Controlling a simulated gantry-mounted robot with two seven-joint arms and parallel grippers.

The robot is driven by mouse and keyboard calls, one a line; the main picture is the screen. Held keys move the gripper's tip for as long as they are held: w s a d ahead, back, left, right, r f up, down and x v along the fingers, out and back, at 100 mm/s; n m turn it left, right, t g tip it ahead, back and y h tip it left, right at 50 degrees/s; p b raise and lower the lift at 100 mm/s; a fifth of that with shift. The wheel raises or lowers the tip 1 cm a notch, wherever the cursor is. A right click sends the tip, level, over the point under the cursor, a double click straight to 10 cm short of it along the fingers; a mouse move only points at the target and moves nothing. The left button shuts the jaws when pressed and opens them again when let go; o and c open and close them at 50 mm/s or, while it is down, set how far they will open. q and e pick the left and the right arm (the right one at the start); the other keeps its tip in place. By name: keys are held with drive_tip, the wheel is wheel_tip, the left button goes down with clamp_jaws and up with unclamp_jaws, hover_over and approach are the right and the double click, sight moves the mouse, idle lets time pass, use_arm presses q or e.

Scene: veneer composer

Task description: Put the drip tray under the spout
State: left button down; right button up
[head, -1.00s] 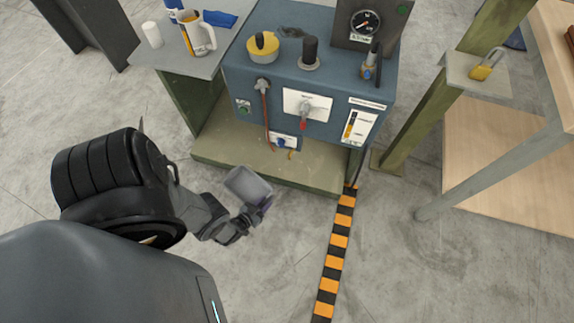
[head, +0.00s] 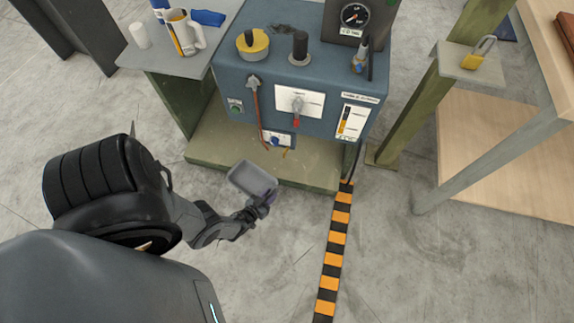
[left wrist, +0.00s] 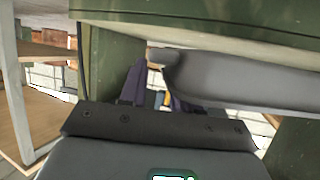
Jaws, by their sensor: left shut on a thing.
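The drip tray (head: 252,180) is a shallow grey tray in front of the blue-grey machine. My left gripper (head: 261,204) is shut on its near right edge and holds it above the floor, by the front edge of the machine's base. In the left wrist view the tray (left wrist: 245,82) shows as a grey band, with my left gripper (left wrist: 155,92) at its left end. A small brass spout (head: 284,153) juts from below the blue valve (head: 275,141) on the machine's front. The tray is nearer to me than the spout and a little left of it. My right gripper is not in view.
The machine's olive base ledge (head: 225,148) lies below its front panel. A red-brown hose (head: 259,118) hangs on the front. A black-and-orange floor strip (head: 335,240) runs to the right. A green post (head: 425,110) stands farther right. The floor in front is clear.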

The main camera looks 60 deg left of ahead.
use_arm(q)
drive_tip(key=b, duration=0.3)
hover_over(290, 176)
drive_tip(key=s+d, duration=0.1)
drive_tip(key=s, duration=0.1)
drive_tip(key=shift+w, duration=0.1)
drive_tip(key=shift+w+a+b, duration=0.35)
drive_tip(key=shift+w, duration=0.35)
drive_tip(key=f+b, duration=0.2)
drive_tip(key=b, duration=0.1)
drive_tip(key=shift+w+a+f, duration=0.15)
drive_tip(key=shift+w+f, duration=0.15)
drive_tip(key=shift+f, duration=0.1)
drive_tip(key=shift+s+f+b, duration=0.1)
drive_tip(key=shift+f+b, duration=0.25)
drive_tip(key=c, duration=0.8)
unclamp_jaws()
drive_tip(key=shift+r, duration=0.1)
